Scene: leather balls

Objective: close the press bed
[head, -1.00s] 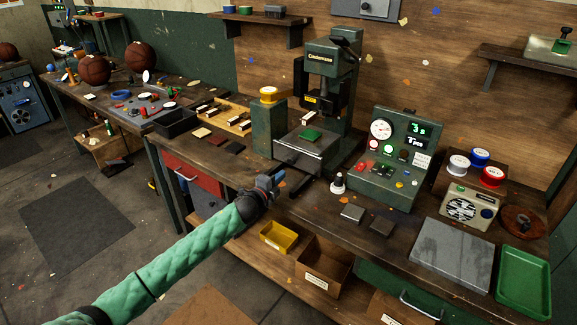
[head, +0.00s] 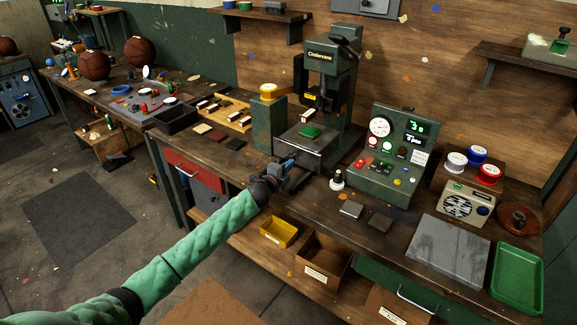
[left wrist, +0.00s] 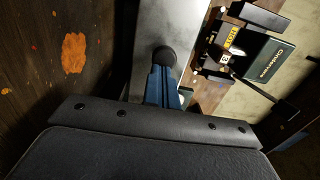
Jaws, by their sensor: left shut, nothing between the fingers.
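The press (head: 331,60) is a green machine marked "Cindervane" at the back of the workbench. Its press bed (head: 318,147) is a grey metal plate sticking out toward me below the press head, with a small green piece (head: 310,132) lying on it. My left gripper (head: 289,163) is at the bed's front edge, its blue fingers shut and empty. In the left wrist view the fingers (left wrist: 163,82) point at a dark round knob (left wrist: 164,56) on the bed's front; I cannot tell whether they touch it. My right gripper is not in view.
A green control box (head: 390,160) with dials stands right of the press. A small black-and-white knob (head: 337,181) stands on the bench near the bed. A green block with a yellow spool (head: 268,91) stands left. A wooden tray (head: 226,112) lies farther left.

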